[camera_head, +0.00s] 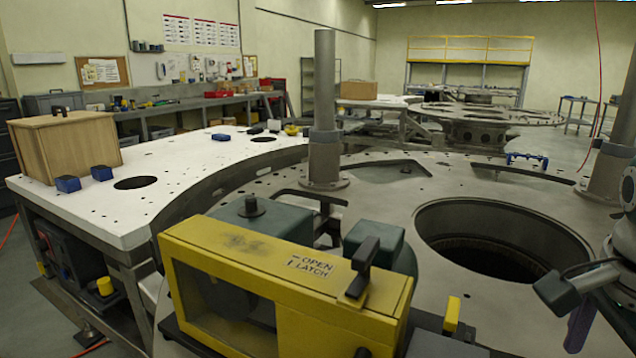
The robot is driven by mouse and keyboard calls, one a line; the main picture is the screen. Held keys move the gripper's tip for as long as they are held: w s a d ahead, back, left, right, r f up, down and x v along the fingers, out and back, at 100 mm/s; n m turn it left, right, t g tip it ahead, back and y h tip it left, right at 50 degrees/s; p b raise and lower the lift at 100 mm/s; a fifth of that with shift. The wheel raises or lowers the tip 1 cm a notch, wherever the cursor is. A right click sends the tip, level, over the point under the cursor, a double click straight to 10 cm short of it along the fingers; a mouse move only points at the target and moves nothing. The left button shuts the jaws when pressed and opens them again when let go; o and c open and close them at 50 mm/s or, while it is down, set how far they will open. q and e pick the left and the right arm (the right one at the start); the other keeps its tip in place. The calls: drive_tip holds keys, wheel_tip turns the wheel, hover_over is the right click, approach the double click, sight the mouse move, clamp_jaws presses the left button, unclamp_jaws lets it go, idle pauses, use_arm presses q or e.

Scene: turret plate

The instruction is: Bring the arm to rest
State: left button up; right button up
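Part of my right arm (622,235) comes in at the right edge. Its end, with a dark rounded piece and a purple piece, hangs over the metal turret plate (400,225), right of the large round hole. I cannot make out the fingertips or whether they are open. I see nothing held there. My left arm and gripper are not in view.
A yellow housing (235,262) marked "OPEN LATCH" with a black handle (364,262) stands in front. A metal post (324,110) rises from the plate. A white table (165,200) at left bears a wooden box (70,150) and blue blocks (102,173).

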drive_tip(key=s+a+n+t+y, duration=0.25)
drive_tip(key=s+a+n, duration=0.95)
drive_tip(key=s+n, duration=0.75)
drive_tip(key=w+r+n+p, duration=0.2)
drive_tip(key=w+r+p, duration=0.1)
drive_tip(key=r+p, duration=3)
drive_tip(key=shift+a+r, duration=0.2)
drive_tip(key=shift+n, duration=0.25)
